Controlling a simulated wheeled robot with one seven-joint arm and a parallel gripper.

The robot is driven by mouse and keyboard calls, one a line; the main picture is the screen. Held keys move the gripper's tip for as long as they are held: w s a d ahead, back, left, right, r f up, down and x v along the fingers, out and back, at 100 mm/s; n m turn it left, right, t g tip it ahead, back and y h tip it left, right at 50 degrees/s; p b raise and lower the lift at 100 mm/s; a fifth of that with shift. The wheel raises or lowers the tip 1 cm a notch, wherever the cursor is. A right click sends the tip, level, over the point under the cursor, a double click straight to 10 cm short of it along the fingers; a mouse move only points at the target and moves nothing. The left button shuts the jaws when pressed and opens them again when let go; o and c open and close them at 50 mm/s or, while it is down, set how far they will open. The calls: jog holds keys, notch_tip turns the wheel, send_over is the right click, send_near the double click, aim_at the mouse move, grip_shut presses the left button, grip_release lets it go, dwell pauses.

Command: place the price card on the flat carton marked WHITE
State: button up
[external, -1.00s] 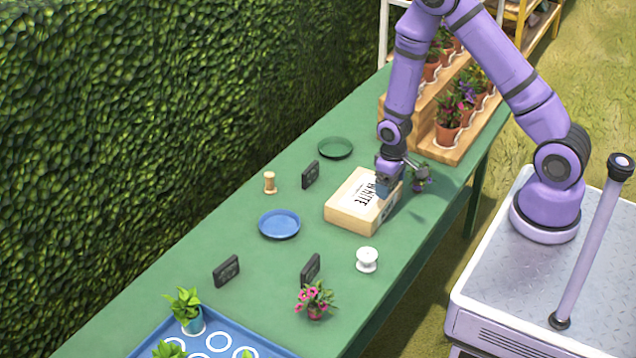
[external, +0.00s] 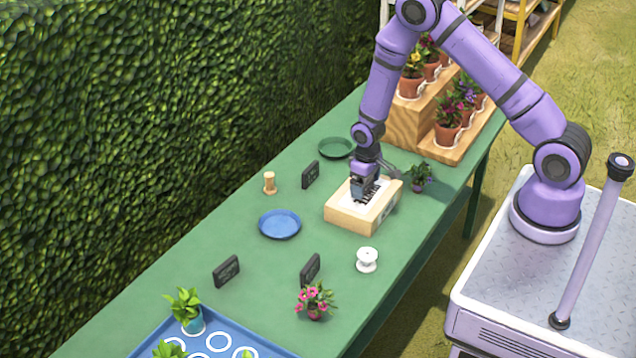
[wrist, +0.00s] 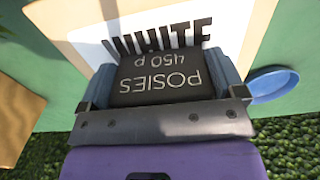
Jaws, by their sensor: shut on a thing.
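The flat carton marked WHITE (external: 350,215) is a pale tan box on the green table, with a white label on top. In the wrist view its label (wrist: 228,28) shows the word WHITE, partly covered. My gripper (external: 362,196) is over the middle of the carton top. It is shut on the price card (wrist: 160,78), a dark card lettered POSIES 450 P, held between the two blue-grey fingers. The card is over the label; whether it touches the carton I cannot tell.
Three other dark cards stand on the table, one (external: 311,174) behind the carton. A blue saucer (external: 279,225), a white spool (external: 367,260), a wooden spool (external: 270,183), a green saucer (external: 336,148) and a purple-flowered pot (external: 420,178) are around it.

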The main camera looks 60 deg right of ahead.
jog(key=shift+f, duration=0.2)
jog(key=o, duration=0.6)
jog(key=shift+o, duration=0.2)
jog(key=shift+r, duration=0.15)
notch_tip(320, 180, up, 12)
jog(key=shift+r, duration=0.2)
jog(key=s+a+r+t, duration=0.1)
jog(key=s+r, duration=0.4)
jog(key=r, duration=0.7)
jog(key=s+r+t, duration=0.1)
jog(key=s+r, duration=0.4)
jog(key=r, duration=0.7)
jog(key=s+r+t, duration=0.1)
jog(key=s+r, duration=0.4)
jog(key=s, duration=0.6)
jog(key=s+r+t, duration=0.2)
jog(key=s+r, duration=0.4)
jog(key=s, duration=0.5)
jog(key=shift+a+r, duration=0.3)
